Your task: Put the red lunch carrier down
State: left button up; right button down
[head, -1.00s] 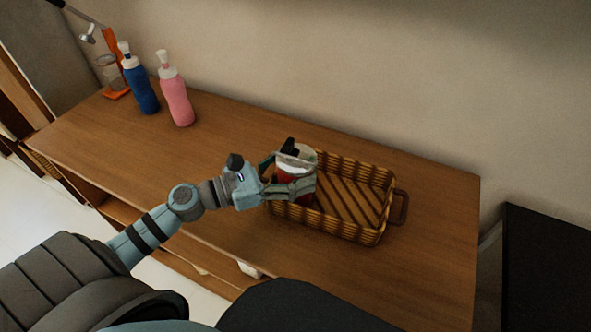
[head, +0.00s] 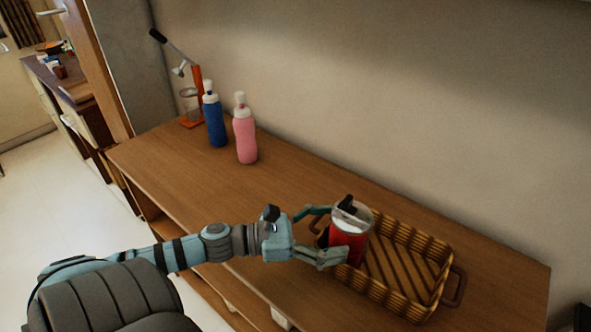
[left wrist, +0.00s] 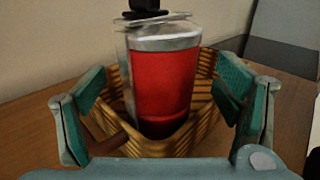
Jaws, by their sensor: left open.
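The red lunch carrier (head: 347,242) is a red cylinder with a silver band, a clear lid and a black top. It stands upright in the left end of the wicker basket (head: 411,308). The carrier (left wrist: 164,85) fills the middle of the left wrist view, and the basket (left wrist: 205,124) shows around its base. My left gripper (head: 335,231) is open at the carrier's left side. In the left wrist view its fingers (left wrist: 163,90) are spread on both sides, with gaps to the carrier. The carrier's underside is hidden. My right gripper is not in view.
The basket sits on a long wooden table (head: 290,190) against a wall. A blue bottle (head: 215,121), a pink bottle (head: 245,135) and an orange stand with a glass (head: 193,104) are at the table's far left. The table between them and the basket is clear.

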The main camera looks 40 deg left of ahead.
pick_arm(q)
jog(key=s+a+p, duration=0.1)
jog(key=p, duration=0.1)
jog(key=s+a+r+p, duration=0.1)
jog(key=p, duration=0.1)
jog(key=shift+s+a+r, duration=0.1)
jog(key=shift+s+r, duration=0.15)
jog(key=p+v, duration=0.1)
jog(key=v, duration=0.1)
jog(key=f+p+v, duration=0.1)
jog(key=v, duration=0.2)
